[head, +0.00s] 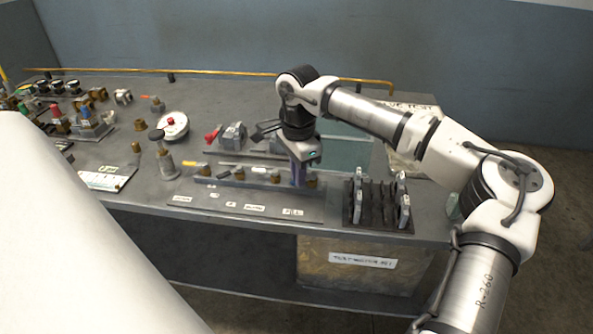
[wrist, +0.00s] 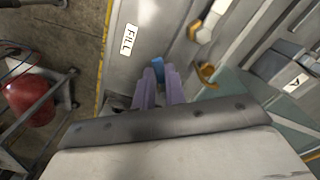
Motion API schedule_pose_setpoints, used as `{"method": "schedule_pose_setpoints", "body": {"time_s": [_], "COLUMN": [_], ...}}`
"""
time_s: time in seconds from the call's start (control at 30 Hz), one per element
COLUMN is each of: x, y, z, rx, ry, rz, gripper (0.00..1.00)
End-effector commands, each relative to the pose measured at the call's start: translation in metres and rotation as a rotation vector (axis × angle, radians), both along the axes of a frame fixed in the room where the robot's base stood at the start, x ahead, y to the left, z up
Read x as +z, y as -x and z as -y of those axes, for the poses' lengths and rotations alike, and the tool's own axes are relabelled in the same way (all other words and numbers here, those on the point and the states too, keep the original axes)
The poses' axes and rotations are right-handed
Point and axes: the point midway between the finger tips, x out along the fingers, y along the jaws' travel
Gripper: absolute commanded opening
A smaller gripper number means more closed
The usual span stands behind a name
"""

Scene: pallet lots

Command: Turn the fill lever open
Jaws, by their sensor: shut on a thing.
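My gripper (head: 299,180) is lowered at the right end of the valve row on the bench. In the wrist view its two purple fingers (wrist: 159,84) are closed around a small blue lever (wrist: 157,64), whose tip shows between the fingertips. The white FILL label (wrist: 128,40) lies on the panel just beyond the lever; a small label, too small to read, also shows below the gripper in the head view (head: 293,212). The fingers hide most of the lever and its valve body, so its angle is hard to tell.
Other small valves (head: 238,174) line the panel left of my gripper. A dark rack with grey upright pieces (head: 405,212) stands close on the right. A red-handled fitting (head: 212,135) sits behind. In the wrist view, a brass part (wrist: 207,72) is beside the fingers.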

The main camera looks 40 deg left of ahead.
Motion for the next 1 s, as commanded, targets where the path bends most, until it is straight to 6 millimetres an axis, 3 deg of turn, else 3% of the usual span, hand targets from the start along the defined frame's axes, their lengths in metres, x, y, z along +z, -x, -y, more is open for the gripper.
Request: {"method": "schedule_pose_setpoints", "body": {"time_s": [0.6, 1.0], "x": [0.0, 0.001], "y": [0.002, -0.002], "z": [0.023, 0.033], "rx": [0.579, 0.853], "ry": [-0.002, -0.001], "rz": [0.001, 0.002], "gripper": [0.0, 0.0]}}
